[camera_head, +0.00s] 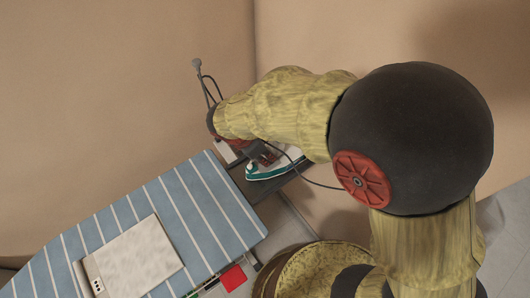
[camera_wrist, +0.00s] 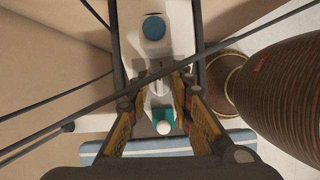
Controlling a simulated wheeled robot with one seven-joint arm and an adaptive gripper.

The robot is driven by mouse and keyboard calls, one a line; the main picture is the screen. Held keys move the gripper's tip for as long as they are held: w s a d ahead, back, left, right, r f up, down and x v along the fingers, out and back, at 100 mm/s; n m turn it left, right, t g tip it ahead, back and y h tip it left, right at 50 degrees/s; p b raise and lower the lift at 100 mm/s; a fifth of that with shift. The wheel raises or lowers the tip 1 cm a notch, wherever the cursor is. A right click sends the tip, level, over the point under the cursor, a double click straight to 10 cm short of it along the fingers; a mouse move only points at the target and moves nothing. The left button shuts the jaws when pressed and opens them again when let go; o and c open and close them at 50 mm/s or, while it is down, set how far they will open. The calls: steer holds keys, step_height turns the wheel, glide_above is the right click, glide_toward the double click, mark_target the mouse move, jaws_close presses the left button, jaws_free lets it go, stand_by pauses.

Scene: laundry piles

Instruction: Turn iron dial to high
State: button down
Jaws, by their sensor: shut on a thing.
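The iron (camera_head: 272,167) is white and teal. It rests on the dark end of the ironing board, partly hidden by my arm in the head view. In the wrist view the iron (camera_wrist: 160,52) lies below my gripper (camera_wrist: 159,80), with a round blue disc on its white body and a teal part with a white knob nearer the palm. My fingers straddle a narrow pale part of the iron and are shut on it. Which part is the dial, and where it points, I cannot tell.
The striped blue ironing board (camera_head: 215,215) holds a folded white cloth (camera_head: 130,262). A red item (camera_head: 233,278) hangs near its edge. A dark cord (camera_wrist: 200,55) crosses in front of my fingers. Walls are close behind.

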steer(key=m+p, duration=0.2)
steer(key=m+g+h+p, duration=0.1)
steer(key=m+p, duration=0.1)
steer(key=shift+r+m+g, duration=0.2)
steer(key=shift+m+g, duration=0.1)
steer(key=shift+m, duration=0.1)
steer(key=m+g+p, duration=0.1)
steer(key=m+p, duration=0.1)
steer(key=m, duration=0.1)
steer(key=shift+p, duration=0.3)
steer(key=shift+f+m+g+p, duration=0.15)
steer(key=shift+m+g+p, duration=0.65)
steer(key=shift+m, duration=1)
steer(key=shift+y, duration=0.3)
steer(key=c, duration=1.7)
jaws_free()
steer(key=shift+o, duration=0.3)
steer(key=v, duration=0.8)
